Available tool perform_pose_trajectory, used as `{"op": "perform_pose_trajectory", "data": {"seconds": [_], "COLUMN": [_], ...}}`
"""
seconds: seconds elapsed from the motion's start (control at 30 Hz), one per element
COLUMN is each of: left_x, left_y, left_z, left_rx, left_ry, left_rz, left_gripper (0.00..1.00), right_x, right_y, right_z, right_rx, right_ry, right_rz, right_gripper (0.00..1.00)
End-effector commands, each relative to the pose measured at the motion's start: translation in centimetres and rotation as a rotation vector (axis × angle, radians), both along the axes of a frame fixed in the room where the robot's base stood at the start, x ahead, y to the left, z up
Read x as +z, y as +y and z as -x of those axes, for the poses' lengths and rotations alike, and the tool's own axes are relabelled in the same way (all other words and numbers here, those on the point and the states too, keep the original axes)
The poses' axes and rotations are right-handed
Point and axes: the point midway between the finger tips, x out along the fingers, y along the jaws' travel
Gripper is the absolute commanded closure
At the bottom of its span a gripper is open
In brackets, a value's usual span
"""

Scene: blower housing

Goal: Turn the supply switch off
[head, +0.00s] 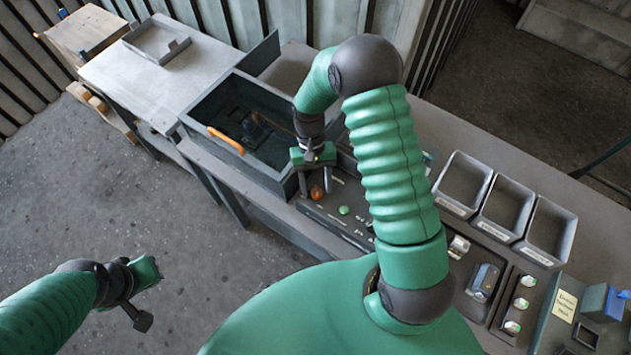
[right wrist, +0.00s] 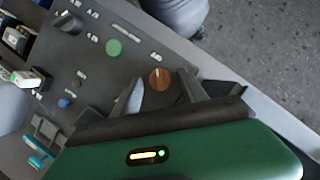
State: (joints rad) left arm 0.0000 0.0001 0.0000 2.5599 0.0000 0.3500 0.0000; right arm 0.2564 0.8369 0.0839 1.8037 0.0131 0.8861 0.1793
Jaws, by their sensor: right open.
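A dark control panel (head: 336,213) lies in front of my body. It carries an orange-brown round knob (head: 317,192) and a green button (head: 344,210). The knob also shows in the right wrist view (right wrist: 160,79), with a thin line across its face. Labels are too small to read, so I cannot tell which control is the supply switch. My right gripper (head: 314,182) is open, its fingers (right wrist: 162,84) on either side of the knob in the picture; contact is not visible. My left gripper (head: 145,293) is at lower left, over the floor, far from the panel.
A dark open box (head: 187,124) with an orange handle (head: 226,140) stands just beyond the panel. Several grey bins (head: 463,183) stand at right. A black knob (right wrist: 69,23) and a blue button (right wrist: 64,103) are also on the panel. The floor at left is clear.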

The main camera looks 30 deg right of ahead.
Motion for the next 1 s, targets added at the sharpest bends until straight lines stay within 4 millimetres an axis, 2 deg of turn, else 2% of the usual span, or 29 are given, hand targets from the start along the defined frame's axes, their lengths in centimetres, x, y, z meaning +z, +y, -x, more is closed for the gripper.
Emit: {"op": "perform_pose_trajectory", "data": {"seconds": [0.17, 0.27, 0.5, 0.7, 0.83, 1.0], "left_x": [-0.6, -1.2, -2.4, -2.8, -2.9, -2.9], "left_y": [0.0, 0.0, 0.0, 0.0, 0.0, 0.0], "left_z": [0.0, 0.0, 0.0, 0.0, 0.0, 0.0], "left_rx": [0.0, 0.0, 0.0, 0.0, 0.0, 0.0], "left_ry": [0.0, 0.0, 0.0, 0.0, 0.0, 0.0], "left_rz": [0.0, 0.0, 0.0, 0.0, 0.0, 0.0], "left_gripper": [1.0, 1.0, 1.0, 1.0, 1.0, 1.0], "right_x": [1.5, 3.6, 10.2, 14.2, 15.2, 15.4], "right_y": [-0.3, -0.7, -1.7, -2.3, -2.5, -2.5], "right_z": [-0.8, -1.8, -4.4, -6.0, -6.3, -6.3], "right_rx": [0.0, -0.001, 0.0, 0.0, 0.0, 0.0], "right_ry": [-0.004, -0.007, -0.006, -0.001, 0.001, 0.003], "right_rz": [0.001, 0.002, 0.002, 0.0, 0.0, -0.001], "right_gripper": [0.5, 0.5, 0.5, 0.5, 0.5, 0.5]}}
